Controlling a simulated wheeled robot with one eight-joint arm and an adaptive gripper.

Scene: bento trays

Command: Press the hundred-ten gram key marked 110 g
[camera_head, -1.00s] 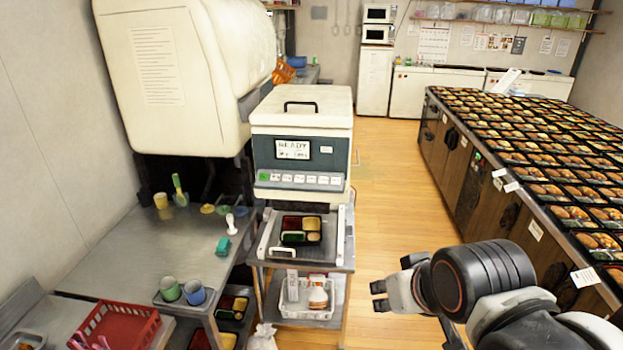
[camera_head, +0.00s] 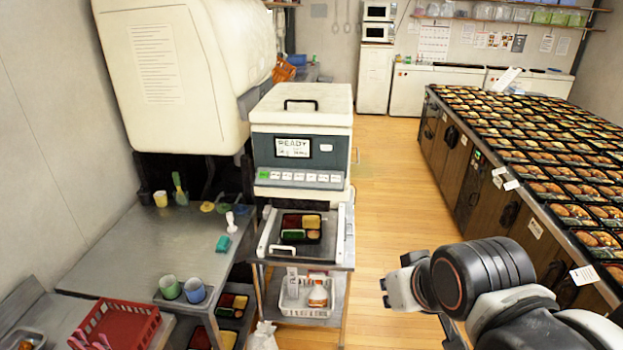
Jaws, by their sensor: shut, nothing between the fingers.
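A white and dark machine (camera_head: 301,115) stands in the middle with a display (camera_head: 293,147) reading "READY". Below the display is a row of small keys (camera_head: 299,177), one green at the left and several white ones. Their labels are too small to read, so I cannot tell which is 110 g. A black bento tray (camera_head: 301,228) with coloured compartments sits on the shelf under the keys. My gripper (camera_head: 387,294) is at the lower right, shut and empty, in front of and to the right of the machine, touching nothing.
A white basket (camera_head: 308,300) sits under the machine. A long counter (camera_head: 480,170) of bento trays runs along the right. Wooden floor (camera_head: 385,200) lies clear between.

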